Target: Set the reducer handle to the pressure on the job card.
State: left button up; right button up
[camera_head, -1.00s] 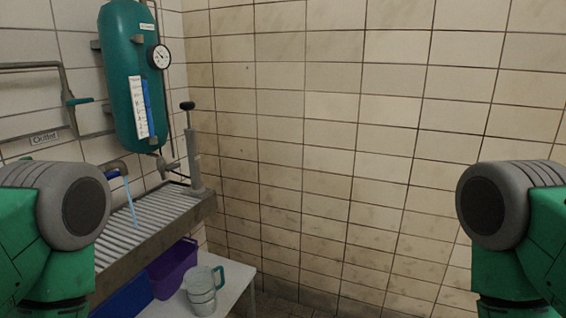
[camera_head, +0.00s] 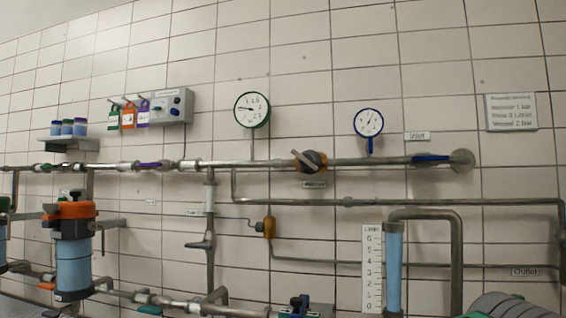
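The likely reducer handle (camera_head: 308,160) is a dark knob with a pale bar and orange parts on the upper wall pipe. Its bar tilts down to the right, and a small label below it is too blurred to read. A green-rimmed gauge (camera_head: 252,110) stands left of it, its needle pointing left. A blue-rimmed gauge (camera_head: 369,123) stands right of it, its needle pointing up and slightly right. The likely job card (camera_head: 511,112) is a pale plate at the upper right with several small lines, some ending in "bar"; the figures are hard to read. Neither gripper is in view.
A blue-handled inlet valve (camera_head: 430,159) sits on the pipe's right end. A clear blue tube (camera_head: 393,265) stands beside a numbered scale. A filter housing (camera_head: 74,250) hangs at the left. Coloured lock tags (camera_head: 128,115) hang beside a grey control box (camera_head: 171,106).

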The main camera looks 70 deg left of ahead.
aim_at(308, 162)
jog(key=u, duration=2.25)
